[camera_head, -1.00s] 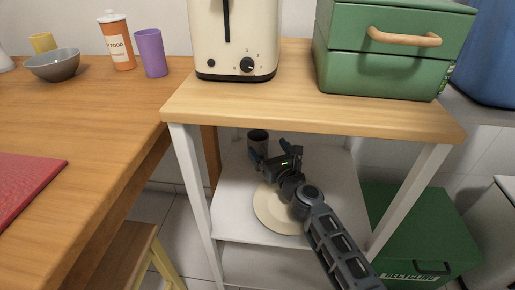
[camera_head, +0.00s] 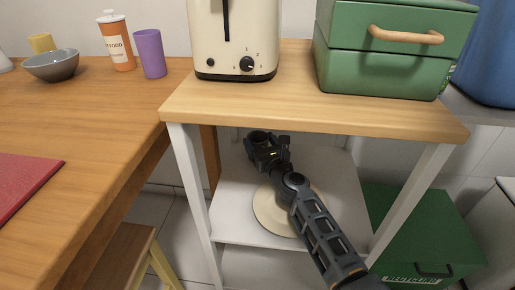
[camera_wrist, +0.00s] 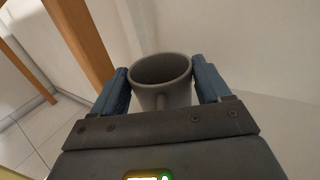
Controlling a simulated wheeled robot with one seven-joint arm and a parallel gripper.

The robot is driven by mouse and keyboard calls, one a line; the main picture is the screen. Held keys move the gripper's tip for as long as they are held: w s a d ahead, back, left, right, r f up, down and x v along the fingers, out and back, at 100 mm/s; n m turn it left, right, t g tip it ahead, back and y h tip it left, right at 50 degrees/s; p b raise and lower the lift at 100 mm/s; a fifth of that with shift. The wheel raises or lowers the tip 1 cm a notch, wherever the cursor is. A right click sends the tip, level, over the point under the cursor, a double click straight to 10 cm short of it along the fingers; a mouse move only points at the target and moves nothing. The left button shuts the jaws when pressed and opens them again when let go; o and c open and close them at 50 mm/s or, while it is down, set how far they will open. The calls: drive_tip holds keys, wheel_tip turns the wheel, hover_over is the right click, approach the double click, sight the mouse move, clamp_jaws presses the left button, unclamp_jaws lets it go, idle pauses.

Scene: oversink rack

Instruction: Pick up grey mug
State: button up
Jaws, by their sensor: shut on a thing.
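The grey mug (camera_wrist: 163,88) stands upright between the two blue fingers of my gripper (camera_wrist: 163,88) in the wrist view, its handle toward the wrist. The fingers are shut on its sides. In the head view the mug's dark rim (camera_head: 258,136) shows at the back left of the white shelf under the wooden top. My gripper (camera_head: 262,147) covers most of the mug there. I cannot tell whether the mug's base touches the shelf.
A round cream plate (camera_head: 268,215) lies on the white shelf (camera_head: 232,210) beneath my arm. White legs and the wooden top (camera_head: 300,100) frame the space. The top carries a toaster (camera_head: 236,40) and a green box (camera_head: 385,65). A wooden leg (camera_wrist: 85,40) stands close left of my gripper.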

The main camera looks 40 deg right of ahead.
drive_tip(key=c, duration=0.6)
drive_tip(key=shift+r, duration=0.15)
